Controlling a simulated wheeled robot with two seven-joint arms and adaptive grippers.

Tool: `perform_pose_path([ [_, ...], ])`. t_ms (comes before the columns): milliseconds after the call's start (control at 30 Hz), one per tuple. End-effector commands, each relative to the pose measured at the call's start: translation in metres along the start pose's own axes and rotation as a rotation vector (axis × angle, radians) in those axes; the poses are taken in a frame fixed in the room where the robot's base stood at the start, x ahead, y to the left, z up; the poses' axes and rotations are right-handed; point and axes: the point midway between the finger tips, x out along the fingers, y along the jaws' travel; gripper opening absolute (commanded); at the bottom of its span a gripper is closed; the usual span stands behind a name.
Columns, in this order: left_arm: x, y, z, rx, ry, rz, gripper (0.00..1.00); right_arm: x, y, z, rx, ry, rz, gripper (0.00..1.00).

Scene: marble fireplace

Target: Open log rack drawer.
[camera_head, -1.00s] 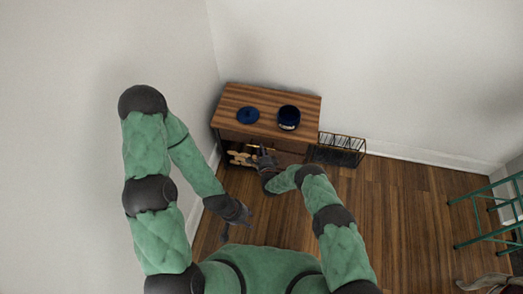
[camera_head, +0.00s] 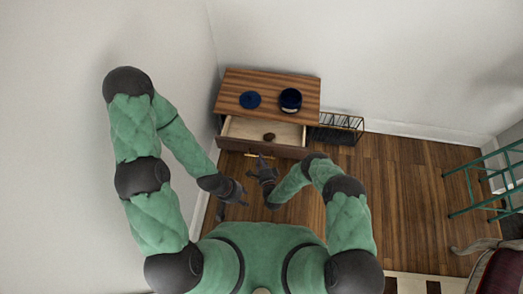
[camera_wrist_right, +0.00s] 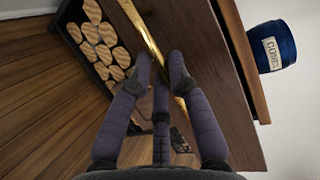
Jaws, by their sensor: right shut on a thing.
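The log rack (camera_head: 262,84) is a wooden cabinet against the back wall. Its drawer (camera_head: 244,129) is pulled out, showing a pale interior with a small brown round object (camera_head: 269,137) in it. My right gripper (camera_head: 261,162) is at the drawer front. In the right wrist view my right gripper (camera_wrist_right: 162,70) is shut on the brass bar handle (camera_wrist_right: 144,29), which runs along the dark wooden front (camera_wrist_right: 215,75). My left gripper (camera_head: 240,194) is empty, with its fingers spread, in front of the rack and left of my right gripper.
Cut logs (camera_wrist_right: 98,38) show in the shelf below. A black wire rack (camera_head: 338,128) stands right of it. A green stool (camera_head: 485,178) is farther right; the floor between is clear.

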Motion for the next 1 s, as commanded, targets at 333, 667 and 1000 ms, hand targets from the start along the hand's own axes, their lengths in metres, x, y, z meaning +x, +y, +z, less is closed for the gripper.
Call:
perform_pose_path([
  [333,-0.0015,0.0005,0.0,0.0,0.0,0.0,0.4,-0.0114,0.0031,0.0043,0.001,0.002,0.001,0.0],
  [667,-0.0015,0.0005,0.0,0.0,0.0,0.0,0.4,-0.0112,0.0032,0.0043,0.001,0.002,0.001,0.44],
  [1000,-0.0015,0.0005,-0.0001,0.0,0.0,0.0,0.4,-0.0128,0.003,0.0043,0.0,0.001,0.001,0.44],
])
